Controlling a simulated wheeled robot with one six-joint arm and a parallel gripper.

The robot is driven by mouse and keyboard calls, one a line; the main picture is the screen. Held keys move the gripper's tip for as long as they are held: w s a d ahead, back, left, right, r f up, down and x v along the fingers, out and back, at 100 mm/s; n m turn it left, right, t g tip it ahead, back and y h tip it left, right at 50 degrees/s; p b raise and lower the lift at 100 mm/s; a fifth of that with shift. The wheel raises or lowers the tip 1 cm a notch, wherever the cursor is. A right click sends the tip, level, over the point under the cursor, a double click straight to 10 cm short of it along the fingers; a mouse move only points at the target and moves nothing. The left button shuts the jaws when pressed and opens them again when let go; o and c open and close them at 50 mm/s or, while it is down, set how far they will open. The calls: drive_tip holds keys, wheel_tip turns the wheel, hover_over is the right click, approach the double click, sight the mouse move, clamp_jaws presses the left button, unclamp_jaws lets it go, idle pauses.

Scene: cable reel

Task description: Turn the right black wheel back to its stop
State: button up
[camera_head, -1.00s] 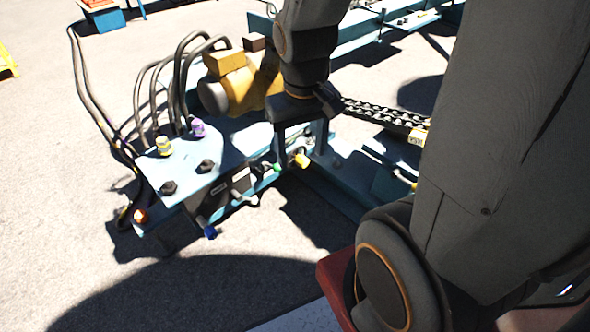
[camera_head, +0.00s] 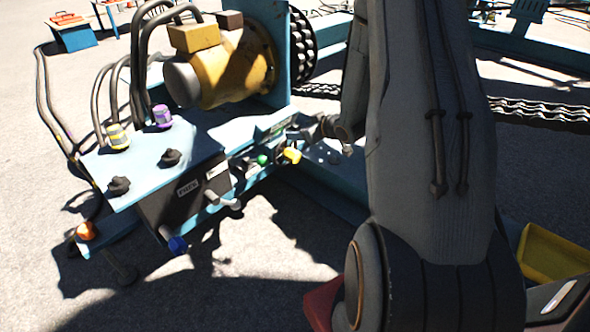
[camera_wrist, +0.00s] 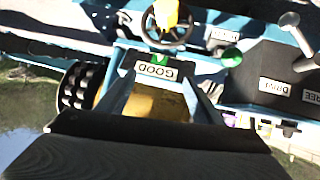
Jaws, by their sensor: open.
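Two small black wheels stand on the light-blue plate of the machine in the head view. The right black wheel (camera_head: 171,157) is beside the purple-capped fitting, and the left black wheel (camera_head: 119,186) is nearer the front left. Neither can be made out in the wrist view. My gripper is open in the wrist view (camera_wrist: 157,68), with its fingers apart and no object between them. A dark handwheel (camera_wrist: 184,33) with a yellow part lies beyond the fingertips, apart from them. In the head view my gripper is small, largely obscured, and to the right of the black wheels.
A yellow knob (camera_head: 291,155), a green knob (camera_head: 262,160) and a blue-tipped lever (camera_head: 176,244) line the front side. A yellow motor (camera_head: 235,72) with hoses rises behind the plate. An orange knob (camera_head: 85,231) sits at the left corner. Open ground lies in front.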

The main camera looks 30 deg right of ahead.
sight(298, 157)
drive_tip(key=s+d+f+n+t+y+b, duration=0.1)
drive_tip(key=d+f+t+y+b, duration=0.15)
drive_tip(key=f+b, duration=0.45)
drive_tip(key=d+f+t+y+b, duration=0.25)
drive_tip(key=f+b, duration=0.25)
drive_tip(key=f, duration=0.5)
drive_tip(key=shift+a+b+x, duration=0.15)
drive_tip(key=shift+b+x, duration=0.75)
drive_tip(key=shift+x, duration=1.05)
drive_tip(key=shift+a+b+x, duration=0.15)
drive_tip(key=shift+b+x, duration=0.7)
drive_tip(key=shift+x, duration=1.1)
drive_tip(key=shift+s+r, duration=0.1)
drive_tip(key=shift+r, duration=0.1)
drive_tip(key=c, duration=1.5)
